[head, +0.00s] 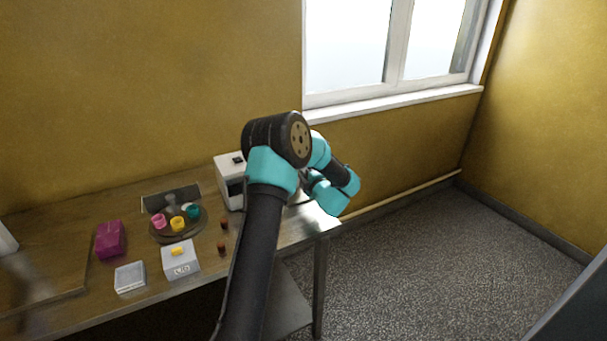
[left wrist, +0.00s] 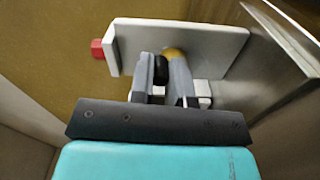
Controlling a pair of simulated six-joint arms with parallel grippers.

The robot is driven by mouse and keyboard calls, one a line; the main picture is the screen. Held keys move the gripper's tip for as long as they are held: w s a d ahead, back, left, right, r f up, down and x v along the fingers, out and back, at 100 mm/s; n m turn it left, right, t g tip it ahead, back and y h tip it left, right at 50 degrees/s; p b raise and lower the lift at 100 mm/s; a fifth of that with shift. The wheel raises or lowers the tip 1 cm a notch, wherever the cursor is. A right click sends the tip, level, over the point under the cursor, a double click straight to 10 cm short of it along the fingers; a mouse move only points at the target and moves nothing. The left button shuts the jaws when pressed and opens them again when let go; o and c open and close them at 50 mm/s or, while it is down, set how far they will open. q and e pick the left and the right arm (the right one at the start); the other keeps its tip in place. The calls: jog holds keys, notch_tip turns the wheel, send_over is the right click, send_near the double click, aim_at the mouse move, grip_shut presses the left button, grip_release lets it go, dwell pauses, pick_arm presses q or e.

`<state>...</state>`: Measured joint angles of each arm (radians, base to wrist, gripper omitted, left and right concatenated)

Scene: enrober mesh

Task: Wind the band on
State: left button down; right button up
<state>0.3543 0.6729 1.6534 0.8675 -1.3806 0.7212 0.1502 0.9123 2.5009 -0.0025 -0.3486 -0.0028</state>
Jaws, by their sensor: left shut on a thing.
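A white machine (head: 227,168) with a dark front opening stands at the right end of the wooden table, partly covered by my left arm. In the left wrist view, my left gripper (left wrist: 160,60) is shut on a small black handle-like piece (left wrist: 161,72), in front of a pale grey panel (left wrist: 208,42). A yellow round part (left wrist: 174,53) shows just behind the fingers, and a red block (left wrist: 97,49) sits at the panel's left end. In the head view my arm hides the fingertips. I cannot make out the band itself. My right gripper is not in view.
A round dark tray (head: 192,230) holds pink, yellow and teal cups. A magenta box (head: 110,240), a clear-lidded box (head: 130,278), a white labelled box (head: 181,262) and two small brown pieces (head: 222,248) lie nearby. The table's right edge is close to my arm.

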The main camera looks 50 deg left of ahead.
pick_arm(q)
jog(key=m, duration=0.2)
jog(key=f+m, duration=0.1)
jog(key=shift+w+d+m, duration=0.1)
jog(key=shift+w+m, duration=0.15)
jog(key=shift+m, duration=0.15)
jog(key=shift+f+m, duration=0.2)
jog(key=shift+m, duration=0.7)
jog(key=shift+f+m, duration=0.2)
jog(key=shift+m, duration=0.7)
jog(key=c, duration=1.1)
grip_release()
jog(key=v, duration=1.7)
jog(key=shift+d+r, duration=0.1)
jog(key=shift+d, duration=0.15)
